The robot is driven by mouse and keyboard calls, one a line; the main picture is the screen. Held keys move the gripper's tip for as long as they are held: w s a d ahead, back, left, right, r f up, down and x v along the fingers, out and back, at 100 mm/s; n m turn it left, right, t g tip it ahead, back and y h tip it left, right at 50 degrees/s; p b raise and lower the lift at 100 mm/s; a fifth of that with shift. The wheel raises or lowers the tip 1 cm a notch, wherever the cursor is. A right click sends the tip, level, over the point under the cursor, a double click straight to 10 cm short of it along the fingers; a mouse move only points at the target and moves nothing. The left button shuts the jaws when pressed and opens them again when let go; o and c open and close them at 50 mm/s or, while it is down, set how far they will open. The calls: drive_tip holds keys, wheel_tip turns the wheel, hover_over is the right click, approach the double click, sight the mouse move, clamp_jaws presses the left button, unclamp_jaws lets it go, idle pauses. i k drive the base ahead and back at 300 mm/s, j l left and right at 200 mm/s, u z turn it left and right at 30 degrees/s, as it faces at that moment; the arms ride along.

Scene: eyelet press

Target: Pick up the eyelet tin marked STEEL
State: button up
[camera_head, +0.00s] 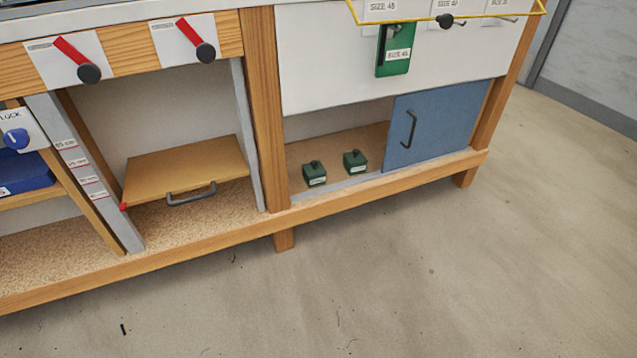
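Two small dark green tins with black knobs on top stand upright on the low shelf to the left of the blue door. The left tin (314,174) and the right tin (355,161) are a short gap apart. Each has a white label on its front, too small to read, so I cannot tell which is marked STEEL. My gripper is not in view.
The blue door (436,124) with a dark handle covers the right of the compartment. A wooden post (264,110) stands to its left. A green block (394,50) hangs above on the white panel (330,60). A tan board (187,168) with a handle lies further left. The floor (400,270) in front is clear.

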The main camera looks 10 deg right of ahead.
sight(316, 181)
drive_tip(key=i+j, duration=0.25)
drive_tip(key=i, duration=0.3)
drive_tip(key=i+j, duration=0.2)
drive_tip(key=i, duration=0.3)
drive_tip(key=i+j+z, duration=0.1)
drive_tip(key=i, duration=0.45)
drive_tip(key=j, duration=0.15)
